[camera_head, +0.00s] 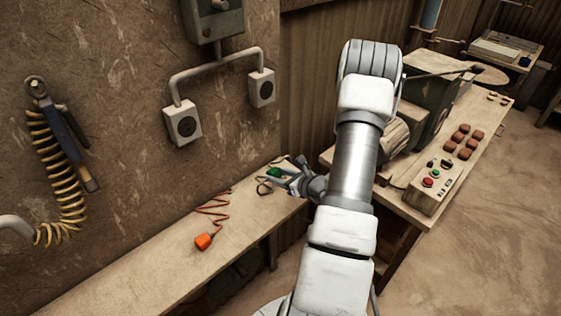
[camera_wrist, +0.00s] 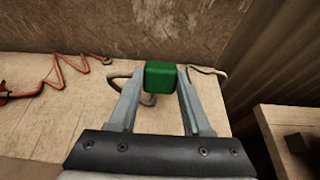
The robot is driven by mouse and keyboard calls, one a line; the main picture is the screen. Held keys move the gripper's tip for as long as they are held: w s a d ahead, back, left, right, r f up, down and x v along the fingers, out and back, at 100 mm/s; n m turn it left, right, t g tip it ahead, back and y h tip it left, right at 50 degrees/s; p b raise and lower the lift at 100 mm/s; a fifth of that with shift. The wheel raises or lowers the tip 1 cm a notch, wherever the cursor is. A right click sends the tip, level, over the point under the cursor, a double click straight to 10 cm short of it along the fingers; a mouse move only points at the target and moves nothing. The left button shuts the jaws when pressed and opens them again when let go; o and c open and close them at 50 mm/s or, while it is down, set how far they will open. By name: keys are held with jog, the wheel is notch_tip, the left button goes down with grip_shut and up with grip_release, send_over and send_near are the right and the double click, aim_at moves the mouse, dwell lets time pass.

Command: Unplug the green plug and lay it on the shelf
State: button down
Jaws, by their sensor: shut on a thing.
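The green plug (camera_wrist: 160,75) is between the two fingers of my gripper (camera_wrist: 161,85) in the wrist view, and the fingers are shut on it. In the head view the green plug (camera_head: 275,173) is at the tip of my gripper (camera_head: 283,177), over the right end of the shelf (camera_head: 150,265). A dark cord shows near it. I cannot tell whether the plug touches the shelf. Two wall sockets, the left one (camera_head: 183,123) and the right one (camera_head: 261,88), are both empty.
An orange plug (camera_head: 204,241) with a coiled red cord lies on the shelf, left of my gripper. A workbench with a control box (camera_head: 434,186) and several brown tiles (camera_head: 463,141) stands at right. A coiled yellow air hose (camera_head: 55,180) hangs on the wall.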

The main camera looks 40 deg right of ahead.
aim_at(278, 193)
jog(key=shift+f+b, duration=1.4)
jog(key=shift+f, duration=1.15)
jog(key=shift+c, duration=1.3)
grip_release()
jog(key=shift+s+d+r+p, duration=0.1)
jog(key=shift+s+r+p, duration=0.65)
jog(key=shift+s+r, duration=0.65)
jog(key=s+r+p, duration=0.1)
jog(key=s+r, duration=0.3)
jog(key=s, duration=0.1)
jog(key=shift+s+d+r+p, duration=0.15)
jog(key=shift+d+p, duration=0.05)
jog(key=shift+p, duration=0.2)
